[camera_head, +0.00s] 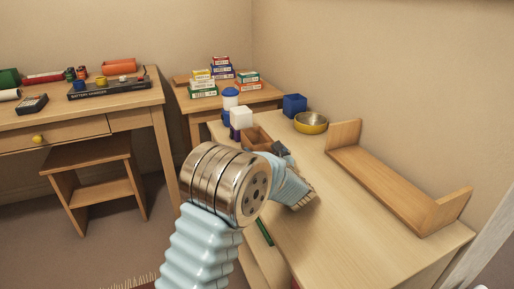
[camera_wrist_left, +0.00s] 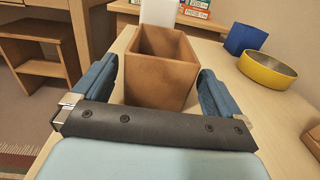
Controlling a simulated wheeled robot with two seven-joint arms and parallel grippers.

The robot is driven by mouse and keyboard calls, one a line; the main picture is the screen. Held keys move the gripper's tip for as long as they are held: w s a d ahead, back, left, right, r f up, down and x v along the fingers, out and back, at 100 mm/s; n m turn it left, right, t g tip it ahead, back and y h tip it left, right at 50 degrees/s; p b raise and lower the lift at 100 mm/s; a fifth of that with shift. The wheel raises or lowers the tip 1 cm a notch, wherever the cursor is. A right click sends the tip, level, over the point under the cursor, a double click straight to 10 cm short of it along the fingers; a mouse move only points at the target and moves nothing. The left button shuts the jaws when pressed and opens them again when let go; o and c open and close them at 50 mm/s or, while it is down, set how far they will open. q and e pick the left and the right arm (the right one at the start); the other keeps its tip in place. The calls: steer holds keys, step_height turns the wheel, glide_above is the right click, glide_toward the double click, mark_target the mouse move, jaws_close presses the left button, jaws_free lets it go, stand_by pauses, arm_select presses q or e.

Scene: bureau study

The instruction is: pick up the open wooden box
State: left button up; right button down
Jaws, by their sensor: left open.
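The open wooden box (camera_head: 255,137) stands upright on the light wooden table, near its left edge, partly hidden by my left arm in the head view. In the left wrist view the wooden box (camera_wrist_left: 162,68) shows its open top and front face. My left gripper (camera_wrist_left: 158,85) is open, with one blue finger on each side of the box's near part. I cannot tell whether the fingers touch it. In the head view the left gripper (camera_head: 279,149) is small and just in front of the box. My right gripper is not in view.
Close behind the box are a white block (camera_head: 241,117) and a blue-lidded jar (camera_head: 230,98). A blue cube (camera_head: 295,104) and yellow bowl (camera_head: 311,123) stand to the right. A wooden book rack (camera_head: 390,184) lies along the right side.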

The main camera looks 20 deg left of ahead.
arm_select(q)
steer(key=shift+x, duration=2.75)
steer(key=c, duration=0.9)
